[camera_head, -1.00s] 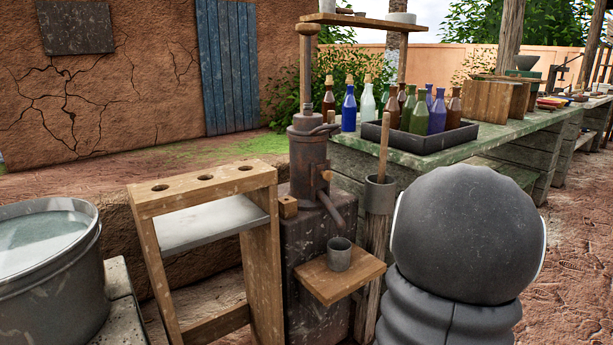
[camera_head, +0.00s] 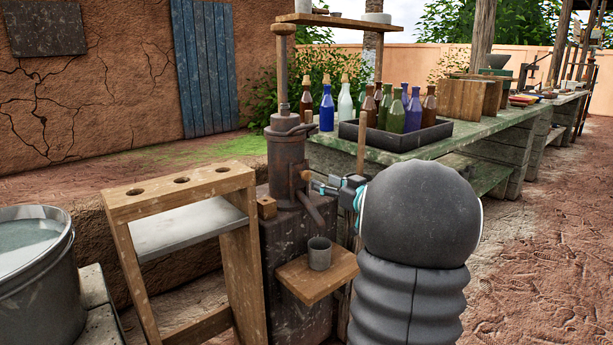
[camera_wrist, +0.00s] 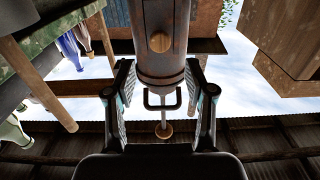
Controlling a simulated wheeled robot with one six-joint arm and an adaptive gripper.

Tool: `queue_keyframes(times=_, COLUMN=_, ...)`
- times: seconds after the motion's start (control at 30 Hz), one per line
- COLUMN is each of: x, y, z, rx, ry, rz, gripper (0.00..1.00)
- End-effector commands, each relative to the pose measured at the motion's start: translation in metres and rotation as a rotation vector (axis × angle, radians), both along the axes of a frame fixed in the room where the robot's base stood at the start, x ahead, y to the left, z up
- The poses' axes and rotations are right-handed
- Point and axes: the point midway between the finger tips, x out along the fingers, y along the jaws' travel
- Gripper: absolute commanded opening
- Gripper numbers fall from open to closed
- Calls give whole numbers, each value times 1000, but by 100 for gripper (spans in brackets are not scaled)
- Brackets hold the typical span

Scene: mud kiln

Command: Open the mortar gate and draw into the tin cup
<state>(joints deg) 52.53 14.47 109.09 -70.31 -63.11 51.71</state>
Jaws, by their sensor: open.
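The mortar vessel (camera_head: 287,165) is a rusty upright cylinder on a dark block, with a slanting spout (camera_head: 310,208). A wooden knob (camera_head: 306,175), apparently the gate's, sits on its side; it also shows in the wrist view (camera_wrist: 160,42), where the picture is upside down. The tin cup (camera_head: 319,253) stands upright on a small wooden shelf (camera_head: 290,276) below the spout. My gripper (camera_head: 322,186) is open at the right of the vessel, close to the knob. In the wrist view its fingers (camera_wrist: 161,72) flank the vessel, with nothing gripped.
A wooden rack (camera_head: 182,190) with holes and a metal bucket (camera_head: 30,255) stand at the left. A green bench (camera_head: 480,140) behind bears a black tray (camera_head: 396,138) of bottles. A wooden stick (camera_head: 361,140) rises behind my arm. Open ground lies at the right.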

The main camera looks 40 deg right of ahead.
Motion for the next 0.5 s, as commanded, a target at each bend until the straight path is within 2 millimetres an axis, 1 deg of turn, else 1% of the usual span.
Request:
queue_keyframes(times=0.03, x=11, y=2, z=-1, rx=0, ry=1, rz=3, gripper=54)
queue_keyframes(times=0.1, x=24, y=3, z=-1, rx=0, ry=0, rz=2, gripper=54)
queue_keyframes(times=0.3, x=58, y=5, z=-1, rx=0, ry=0, rz=0, gripper=54)
queue_keyframes(times=0.4, x=70, y=6, z=0, rx=0, ry=1, rz=0, gripper=54)
queue_keyframes(times=0.5, x=79, y=6, z=0, rx=-1, ry=0, rz=-1, gripper=54)
